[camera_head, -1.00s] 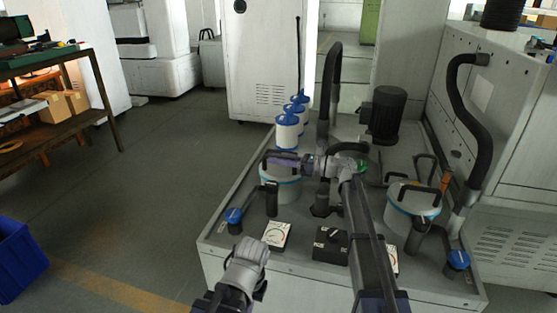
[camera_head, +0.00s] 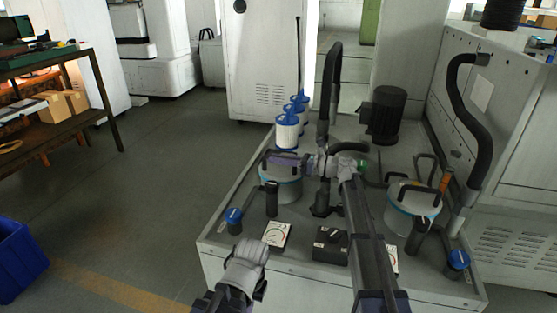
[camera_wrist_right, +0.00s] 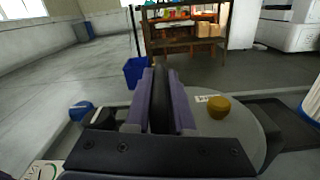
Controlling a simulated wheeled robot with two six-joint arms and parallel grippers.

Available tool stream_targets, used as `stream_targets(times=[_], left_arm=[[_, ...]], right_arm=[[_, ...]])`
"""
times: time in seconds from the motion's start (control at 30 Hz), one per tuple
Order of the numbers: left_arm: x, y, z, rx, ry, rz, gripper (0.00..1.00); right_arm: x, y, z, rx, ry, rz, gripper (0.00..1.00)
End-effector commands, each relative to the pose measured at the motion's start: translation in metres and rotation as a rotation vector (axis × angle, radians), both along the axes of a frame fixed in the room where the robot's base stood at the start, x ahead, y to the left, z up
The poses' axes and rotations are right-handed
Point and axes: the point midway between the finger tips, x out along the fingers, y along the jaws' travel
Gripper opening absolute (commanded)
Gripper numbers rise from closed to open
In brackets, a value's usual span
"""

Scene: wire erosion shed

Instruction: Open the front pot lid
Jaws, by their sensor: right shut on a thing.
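Two pots with light lids and blue-rimmed tops stand on the machine deck, a left pot (camera_head: 287,190) and a right pot (camera_head: 398,216). My right gripper (camera_head: 282,159) is over the left pot's lid, its purple fingers lying across the lid's handle. In the right wrist view the fingers (camera_wrist_right: 160,105) are shut on a dark handle bar (camera_wrist_right: 160,88). The grey lid (camera_wrist_right: 240,128) beneath carries a yellow-brown knob (camera_wrist_right: 218,106). The lid looks down on its pot. The right pot's lid has a black handle (camera_head: 418,188). Only a grey part of my left arm shows, not its fingers.
Blue-capped white canisters (camera_head: 288,131) stand behind the left pot. A black hose (camera_head: 328,105), a black motor (camera_head: 385,115) and blue-topped valves (camera_head: 234,216) crowd the deck. A dark shelf (camera_head: 60,95) and a blue bin (camera_head: 18,262) stand left; the floor between is clear.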

Motion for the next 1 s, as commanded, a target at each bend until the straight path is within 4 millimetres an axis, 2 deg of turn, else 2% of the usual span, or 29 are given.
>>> stream_targets(times=[0.57, 0.77, 1.0], left_arm=[[0.000, 0.000, 0.001, 0.000, 0.000, 0.000, 0.00], [0.000, 0.000, 0.012, -0.002, 0.001, 0.000, 0.00], [0.000, -0.001, 0.034, -0.005, 0.001, 0.002, 0.00]], right_arm=[[-0.002, 0.000, 0.001, 0.000, 0.006, 0.001, 0.00], [0.003, -0.001, 0.012, 0.019, 0.060, 0.001, 0.00], [0.019, -0.006, 0.035, 0.072, 0.216, 0.001, 0.00]])
